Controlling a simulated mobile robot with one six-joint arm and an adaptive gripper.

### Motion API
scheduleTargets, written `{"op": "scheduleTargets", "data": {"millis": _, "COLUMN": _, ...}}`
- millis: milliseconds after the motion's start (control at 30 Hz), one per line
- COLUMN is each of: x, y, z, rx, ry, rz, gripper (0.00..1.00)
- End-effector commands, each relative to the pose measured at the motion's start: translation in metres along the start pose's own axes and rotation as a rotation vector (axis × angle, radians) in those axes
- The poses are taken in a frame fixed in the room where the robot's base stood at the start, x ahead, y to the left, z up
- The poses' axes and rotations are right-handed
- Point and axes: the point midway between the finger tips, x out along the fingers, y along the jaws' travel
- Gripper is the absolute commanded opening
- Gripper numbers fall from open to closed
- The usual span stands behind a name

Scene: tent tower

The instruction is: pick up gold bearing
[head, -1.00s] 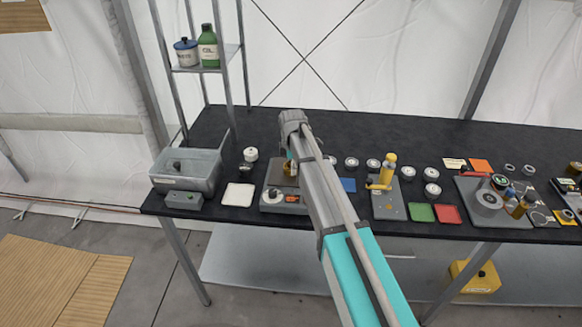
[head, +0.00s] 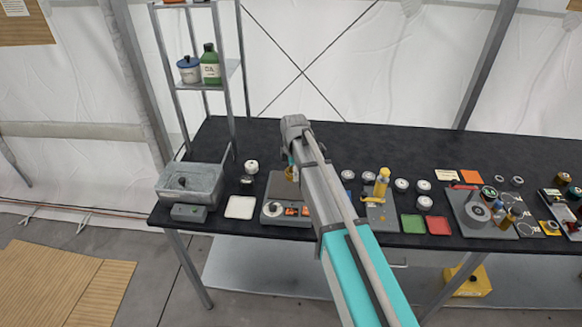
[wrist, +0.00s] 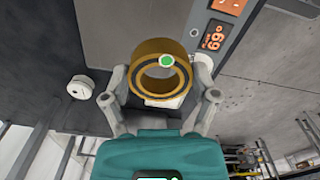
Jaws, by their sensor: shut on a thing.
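The gold bearing (wrist: 160,57) is a thick gold ring with a dark inner band, in the middle of the wrist view. My gripper (wrist: 160,100) is shut on it, with one grey finger on each side of the ring. In the head view a small part of the gold bearing (head: 289,173) shows beside my arm, above the grey hot plate (head: 270,210). My arm hides most of the gripper there. I cannot tell how high the bearing is above the plate.
A grey metal basin (head: 190,180) and a white tray (head: 240,207) stand left of the hot plate. White-topped round parts, a yellow press (head: 381,185) and green and red mats (head: 412,224) lie to the right. The back of the black table is clear.

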Motion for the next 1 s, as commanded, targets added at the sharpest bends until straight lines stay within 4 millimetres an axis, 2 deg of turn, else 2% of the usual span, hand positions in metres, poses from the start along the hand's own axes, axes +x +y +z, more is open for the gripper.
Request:
{"op": "scheduleTargets", "data": {"millis": 33, "x": -0.012, "y": -0.008, "z": 0.001, "rx": 0.000, "ry": 0.000, "rz": 0.000, "gripper": 0.31}}
{"op": "scheduleTargets", "data": {"millis": 100, "x": -0.019, "y": -0.021, "z": 0.002, "rx": 0.000, "ry": 0.000, "rz": 0.000, "gripper": 0.31}}
{"op": "scheduleTargets", "data": {"millis": 300, "x": -0.035, "y": -0.061, "z": 0.005, "rx": 0.000, "ry": 0.000, "rz": 0.000, "gripper": 0.31}}
{"op": "scheduleTargets", "data": {"millis": 500, "x": -0.045, "y": -0.085, "z": 0.006, "rx": 0.000, "ry": 0.000, "rz": 0.000, "gripper": 0.31}}
{"op": "scheduleTargets", "data": {"millis": 700, "x": -0.049, "y": -0.096, "z": 0.007, "rx": 0.000, "ry": 0.000, "rz": 0.000, "gripper": 0.31}}
{"op": "scheduleTargets", "data": {"millis": 1000, "x": -0.049, "y": -0.097, "z": 0.007, "rx": 0.000, "ry": 0.000, "rz": 0.000, "gripper": 0.31}}
